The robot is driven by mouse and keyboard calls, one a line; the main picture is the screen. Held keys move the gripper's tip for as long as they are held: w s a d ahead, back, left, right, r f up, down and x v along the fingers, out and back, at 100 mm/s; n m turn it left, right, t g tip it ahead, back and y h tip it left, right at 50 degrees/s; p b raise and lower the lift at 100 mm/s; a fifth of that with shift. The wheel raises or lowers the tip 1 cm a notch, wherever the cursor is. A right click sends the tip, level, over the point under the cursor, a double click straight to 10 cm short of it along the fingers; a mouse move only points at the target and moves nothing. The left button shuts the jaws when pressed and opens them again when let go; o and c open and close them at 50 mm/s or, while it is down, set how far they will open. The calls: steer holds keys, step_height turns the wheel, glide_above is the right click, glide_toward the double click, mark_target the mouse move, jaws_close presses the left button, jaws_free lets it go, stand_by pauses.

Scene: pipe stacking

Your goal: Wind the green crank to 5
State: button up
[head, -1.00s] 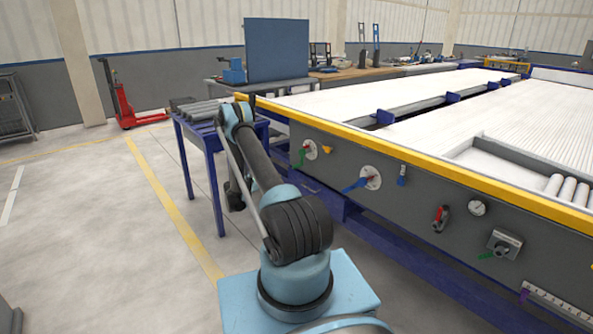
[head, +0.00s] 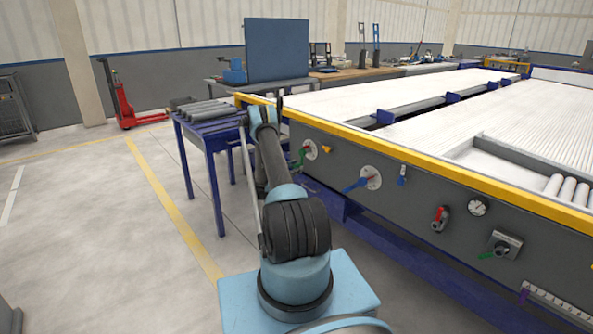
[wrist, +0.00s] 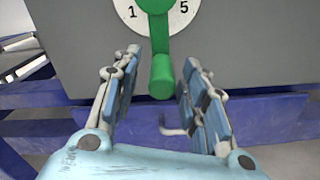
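The green crank (head: 300,157) is on the grey side panel of the machine, in front of a white dial (head: 311,149). In the wrist view the crank's arm (wrist: 161,45) hangs down from its hub, with its knob at the lower end. The dial (wrist: 183,14) shows a 1 to the left of the crank and a 5 to the right; its upper part is cut off. My gripper (wrist: 161,62) is open, with one finger on each side of the crank's handle. Gaps show between the handle and both fingers.
A blue crank (head: 356,185), a red valve handle (head: 439,214) and a gauge (head: 477,207) sit farther right on the panel. A blue table (head: 211,140) with grey pipes (head: 204,109) stands left of the machine.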

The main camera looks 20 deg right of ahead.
steer(key=shift+w+d, duration=0.2)
steer(key=shift+d, duration=0.3)
